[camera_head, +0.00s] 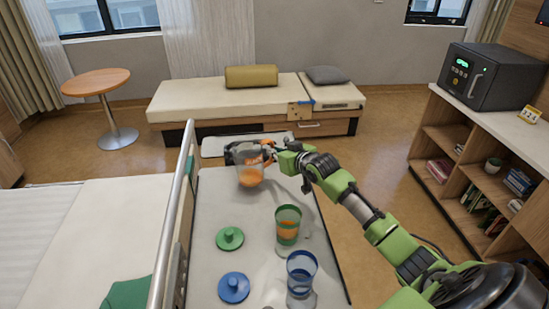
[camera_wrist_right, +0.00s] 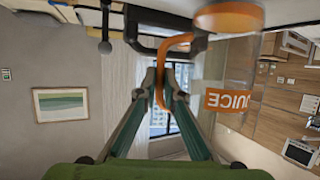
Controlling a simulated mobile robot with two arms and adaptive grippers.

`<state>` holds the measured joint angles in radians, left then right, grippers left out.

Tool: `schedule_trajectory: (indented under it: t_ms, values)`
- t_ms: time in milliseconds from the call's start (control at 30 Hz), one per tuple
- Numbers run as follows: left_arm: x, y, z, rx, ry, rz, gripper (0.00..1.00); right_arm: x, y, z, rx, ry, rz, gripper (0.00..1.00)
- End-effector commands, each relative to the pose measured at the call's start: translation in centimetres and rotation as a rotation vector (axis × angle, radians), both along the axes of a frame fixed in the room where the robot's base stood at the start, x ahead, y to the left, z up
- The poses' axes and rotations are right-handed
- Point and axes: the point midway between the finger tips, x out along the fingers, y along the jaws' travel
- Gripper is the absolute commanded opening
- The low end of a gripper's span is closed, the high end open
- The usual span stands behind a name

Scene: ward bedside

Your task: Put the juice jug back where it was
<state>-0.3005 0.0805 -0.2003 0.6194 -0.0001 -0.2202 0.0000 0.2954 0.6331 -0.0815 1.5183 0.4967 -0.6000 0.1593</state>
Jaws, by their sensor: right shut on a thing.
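The juice jug (camera_head: 250,175) is clear with orange juice low in it, at the far end of the overbed table (camera_head: 205,205). In the right wrist view, which looks upside down, the jug (camera_wrist_right: 232,65) shows an orange JUICE label and an orange handle (camera_wrist_right: 163,65). My right gripper (camera_head: 277,149) is shut on the handle; its fingers (camera_wrist_right: 162,92) close around it in the wrist view. The jug looks about upright, close to the tabletop; I cannot tell whether it touches. A dark object (camera_head: 233,153) is right by the jug. My left gripper is not in view.
On the table stand a green-rimmed cup (camera_head: 288,214) with orange juice and a blue-rimmed cup (camera_head: 301,260). A green lid (camera_head: 229,238) and a blue lid (camera_head: 234,287) lie left of them. A bed rail (camera_head: 173,215) runs along the left edge.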

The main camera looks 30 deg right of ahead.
Motion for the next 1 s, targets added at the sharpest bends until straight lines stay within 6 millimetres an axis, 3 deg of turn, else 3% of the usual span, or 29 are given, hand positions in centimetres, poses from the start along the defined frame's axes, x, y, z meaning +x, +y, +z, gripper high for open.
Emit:
schedule_trajectory:
  t_ms: [167, 500, 533, 600, 1000]
  values:
    - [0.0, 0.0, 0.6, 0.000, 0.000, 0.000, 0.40, -0.1, 0.2, -2.1, 0.003, 0.002, 0.001, 0.00]
    - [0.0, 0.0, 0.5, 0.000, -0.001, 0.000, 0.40, -0.1, 0.2, -2.5, 0.002, 0.001, 0.001, 0.00]
    - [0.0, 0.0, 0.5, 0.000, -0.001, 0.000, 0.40, -0.1, 0.2, -2.6, 0.001, 0.003, 0.002, 0.13]
    - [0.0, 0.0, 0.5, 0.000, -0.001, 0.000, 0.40, -0.1, 0.2, -2.6, 0.001, 0.003, 0.002, 0.25]
    - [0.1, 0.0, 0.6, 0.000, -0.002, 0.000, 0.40, -0.3, 0.2, -2.4, 0.001, 0.004, 0.003, 0.25]
